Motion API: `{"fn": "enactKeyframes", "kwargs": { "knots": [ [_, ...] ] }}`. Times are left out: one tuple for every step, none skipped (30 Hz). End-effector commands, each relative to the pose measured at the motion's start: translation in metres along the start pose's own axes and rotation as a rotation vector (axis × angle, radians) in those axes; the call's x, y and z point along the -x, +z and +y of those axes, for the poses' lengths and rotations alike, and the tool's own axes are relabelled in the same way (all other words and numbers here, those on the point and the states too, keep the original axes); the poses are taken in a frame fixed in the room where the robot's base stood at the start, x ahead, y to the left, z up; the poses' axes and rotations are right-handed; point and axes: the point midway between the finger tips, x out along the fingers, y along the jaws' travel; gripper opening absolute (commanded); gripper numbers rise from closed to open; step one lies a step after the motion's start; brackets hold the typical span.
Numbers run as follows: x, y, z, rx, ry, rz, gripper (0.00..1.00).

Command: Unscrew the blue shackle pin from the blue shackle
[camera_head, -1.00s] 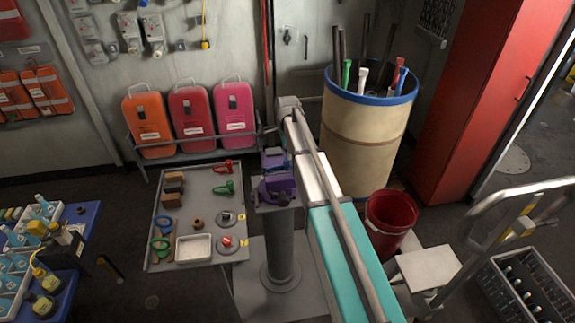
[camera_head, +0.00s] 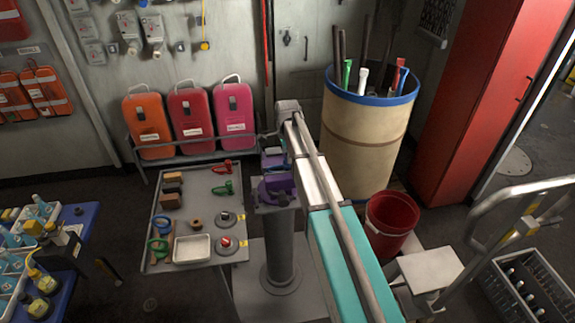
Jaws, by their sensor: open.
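A purple vise (camera_head: 277,187) stands on a dark grey pedestal in the middle of the head view. A small dark bluish shape (camera_head: 274,157) shows at its back, close to my arm. I cannot tell whether it is the blue shackle or part of the vise, and the blue pin cannot be made out. My arm reaches forward over the right side of the vise, and its grey wrist end is beyond it. My gripper's fingers cannot be seen; my own arm seems to hide them.
A grey tray table (camera_head: 153,256) left of the vise holds red and green shackle-like pieces, blocks, blue and green rings and a white dish (camera_head: 192,248). A tan barrel (camera_head: 365,145) and red bucket (camera_head: 391,222) stand right. A blue table (camera_head: 84,216) is at left.

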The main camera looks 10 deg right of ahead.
Motion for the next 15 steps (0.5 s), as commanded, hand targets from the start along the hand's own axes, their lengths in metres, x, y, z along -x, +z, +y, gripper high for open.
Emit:
{"fn": "enactKeyframes", "kwargs": {
  "knots": [
    [-0.002, 0.000, 0.000, 0.000, 0.000, 0.000, 0.79],
    [-0.003, 0.000, 0.000, 0.000, 0.000, 0.000, 0.79],
    [-0.004, 0.000, 0.000, 0.000, 0.000, 0.000, 0.79],
    [-0.005, 0.000, 0.000, 0.000, 0.000, 0.000, 0.79],
    [-0.006, 0.000, 0.000, 0.000, 0.000, 0.000, 0.79],
    [-0.008, 0.000, 0.000, 0.000, 0.000, 0.000, 0.79],
    [-0.009, 0.000, 0.000, 0.000, 0.000, 0.000, 0.79],
    [-0.010, 0.000, 0.000, 0.000, 0.000, 0.000, 0.79],
    [-0.012, 0.000, 0.000, 0.000, 0.000, 0.000, 0.79],
    [-0.013, 0.000, 0.000, 0.000, 0.000, 0.000, 0.79],
    [-0.014, 0.000, 0.000, 0.000, 0.000, 0.000, 0.79],
    [-0.015, 0.000, 0.000, 0.000, 0.000, 0.000, 0.79],
    [-0.016, 0.000, 0.000, 0.000, 0.000, 0.000, 0.79],
    [-0.017, 0.000, 0.000, 0.000, 0.000, 0.000, 0.79],
    [-0.018, 0.000, 0.000, 0.000, 0.000, 0.000, 0.79]
  ]
}}
